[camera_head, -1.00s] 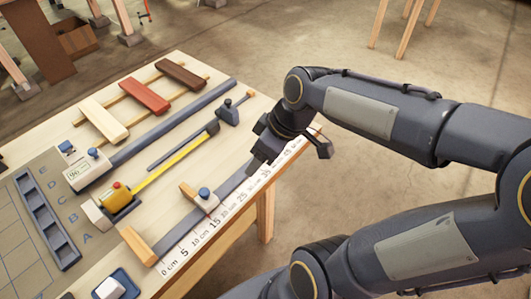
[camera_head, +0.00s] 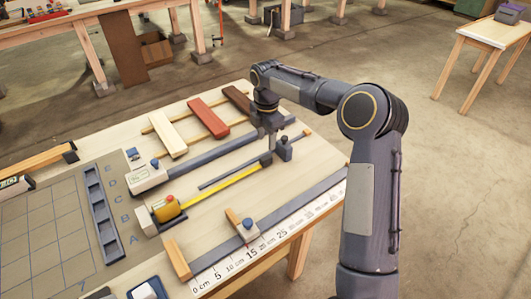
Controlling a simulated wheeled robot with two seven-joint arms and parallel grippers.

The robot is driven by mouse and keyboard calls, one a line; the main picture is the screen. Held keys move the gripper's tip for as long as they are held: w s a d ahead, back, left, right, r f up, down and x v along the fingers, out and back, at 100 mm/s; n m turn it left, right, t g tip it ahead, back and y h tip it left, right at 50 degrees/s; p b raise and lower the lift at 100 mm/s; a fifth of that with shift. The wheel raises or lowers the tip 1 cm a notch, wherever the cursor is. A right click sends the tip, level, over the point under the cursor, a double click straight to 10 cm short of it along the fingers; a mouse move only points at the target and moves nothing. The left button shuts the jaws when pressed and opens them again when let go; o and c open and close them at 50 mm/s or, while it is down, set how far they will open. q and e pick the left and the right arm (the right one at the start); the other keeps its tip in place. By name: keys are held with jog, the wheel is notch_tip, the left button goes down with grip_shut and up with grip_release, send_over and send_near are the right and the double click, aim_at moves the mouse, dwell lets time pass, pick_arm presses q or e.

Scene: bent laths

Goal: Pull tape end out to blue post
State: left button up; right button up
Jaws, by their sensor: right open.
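The yellow tape measure (camera_head: 168,208) lies on the workbench with its yellow tape (camera_head: 222,182) drawn out toward the upper right. The dark tape end (camera_head: 265,159) stands a little short of the dark blue post (camera_head: 284,148), beside it on the left. My right gripper (camera_head: 269,138) points down, open, just above and behind the tape end. Its fingertips are small and dark here, so I cannot tell whether they touch the tape end. My left gripper is out of view.
Cream, red and brown laths (camera_head: 208,118) lie across rails behind. A grey slotted tray (camera_head: 103,213) is at left. Bare bench top lies between tape and ruler.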

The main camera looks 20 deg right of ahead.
aim_at(265, 157)
jog(key=shift+w+f, duration=0.25)
jog(key=shift+f, duration=0.1)
notch_tip(265, 157, down, 8)
jog(key=shift+r+p, duration=0.15)
jog(key=shift+p, duration=0.25)
jog(key=shift+c, duration=0.4)
grip_shut()
